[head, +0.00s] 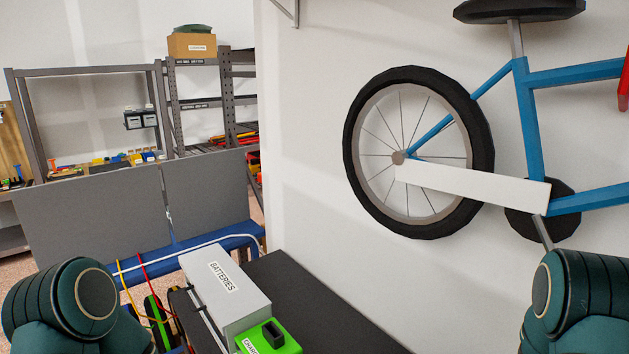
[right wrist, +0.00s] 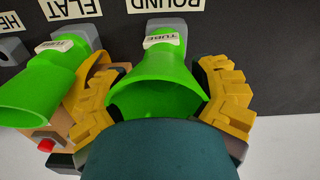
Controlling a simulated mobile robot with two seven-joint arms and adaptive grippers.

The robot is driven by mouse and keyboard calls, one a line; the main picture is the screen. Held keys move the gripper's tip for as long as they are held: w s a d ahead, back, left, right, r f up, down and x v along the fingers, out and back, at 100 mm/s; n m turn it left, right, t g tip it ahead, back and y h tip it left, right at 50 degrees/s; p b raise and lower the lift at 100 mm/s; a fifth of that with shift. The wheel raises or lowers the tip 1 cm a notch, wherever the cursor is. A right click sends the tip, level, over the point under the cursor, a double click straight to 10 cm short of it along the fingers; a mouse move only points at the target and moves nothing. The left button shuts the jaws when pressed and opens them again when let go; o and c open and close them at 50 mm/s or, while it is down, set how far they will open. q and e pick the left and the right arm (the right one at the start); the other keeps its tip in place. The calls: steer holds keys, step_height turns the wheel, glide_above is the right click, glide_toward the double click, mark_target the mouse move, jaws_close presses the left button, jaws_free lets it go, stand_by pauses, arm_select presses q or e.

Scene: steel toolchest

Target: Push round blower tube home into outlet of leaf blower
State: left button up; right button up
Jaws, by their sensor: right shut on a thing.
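The round blower tube (right wrist: 158,80) is a bright green flared piece with a "TUBE" tag, in the right wrist view below an upside-down "ROUND" label. My right gripper (right wrist: 158,92), with yellow fingers, is shut on it, one finger on each side of the flare. The tube's narrow end meets a grey holder (right wrist: 165,27) on the dark board; I cannot tell whether it is still seated there. My teal wrist hides the near part of the tube. My left gripper is in neither view. I cannot make out the leaf blower or its outlet.
A second green tube (right wrist: 45,82) stands close left, below the "FLAT" label (right wrist: 75,9). A tan block with a red button (right wrist: 46,145) is beside my left-hand finger. The head view shows a "BATTERIES" box (head: 225,290), a green charger (head: 270,339) and a wall-hung bicycle (head: 528,130).

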steer(key=shift+d+r, duration=0.1)
steer(key=shift+r, duration=0.7)
steer(key=shift+c, duration=0.2)
steer(key=shift+r, duration=1.75)
steer(key=shift+w+f, duration=0.1)
steer(key=shift+w, duration=0.05)
steer(key=shift+w+a+f+m+g, duration=0.25)
steer(key=shift+a+f+m+g, duration=0.1)
steer(key=shift+m, duration=0.35)
steer(key=shift+r, duration=0.1)
steer(key=shift+f+b, duration=1.6)
steer(key=shift+f, duration=0.45)
stand_by(0.3)
steer(key=o, duration=1.4)
